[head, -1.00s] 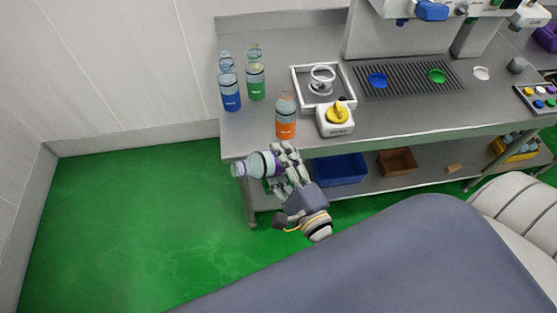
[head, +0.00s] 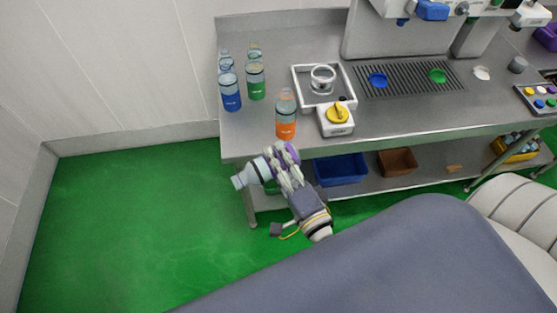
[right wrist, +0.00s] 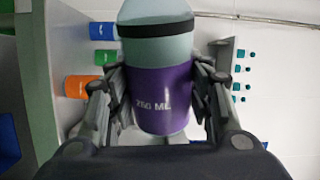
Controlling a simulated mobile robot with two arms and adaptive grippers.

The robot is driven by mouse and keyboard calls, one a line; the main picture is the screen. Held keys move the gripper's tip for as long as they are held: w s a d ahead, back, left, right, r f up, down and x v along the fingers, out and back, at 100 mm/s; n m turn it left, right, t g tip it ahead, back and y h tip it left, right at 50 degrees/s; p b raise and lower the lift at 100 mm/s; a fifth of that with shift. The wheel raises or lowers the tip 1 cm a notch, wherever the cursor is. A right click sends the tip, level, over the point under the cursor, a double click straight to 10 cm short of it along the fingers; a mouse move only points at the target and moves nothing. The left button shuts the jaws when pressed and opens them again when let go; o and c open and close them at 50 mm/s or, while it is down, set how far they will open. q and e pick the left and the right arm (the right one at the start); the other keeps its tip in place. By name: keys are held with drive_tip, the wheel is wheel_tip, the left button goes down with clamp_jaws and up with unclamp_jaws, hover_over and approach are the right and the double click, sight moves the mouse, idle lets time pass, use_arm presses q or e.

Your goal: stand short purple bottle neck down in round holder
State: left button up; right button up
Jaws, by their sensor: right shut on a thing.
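My right gripper (head: 283,166) is shut on the short purple bottle (head: 289,151), in front of the bench's front left edge. In the head view the bottle is tilted, with its clear neck end (head: 240,181) to the lower left and its purple band to the upper right. In the right wrist view the purple band (right wrist: 163,98), marked 250 ML, sits between the fingers. The round holder (head: 323,73) is a white ring inside a square white tray (head: 296,88) on the bench, and it looks empty. My left gripper is not in view.
An orange bottle (head: 286,125) stands at the bench's front edge, near my gripper. Blue bottles (head: 231,100) and a green bottle (head: 256,85) stand behind it. A white box with a yellow knob (head: 337,113) stands before the tray. Blue (head: 340,168) and brown bins sit on the lower shelf.

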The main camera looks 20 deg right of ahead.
drive_tip(key=shift+a+r, duration=0.15)
drive_tip(key=shift+n, duration=0.8)
drive_tip(key=n, duration=0.2)
drive_tip(key=shift+n, duration=0.6)
drive_tip(key=n, duration=0.6)
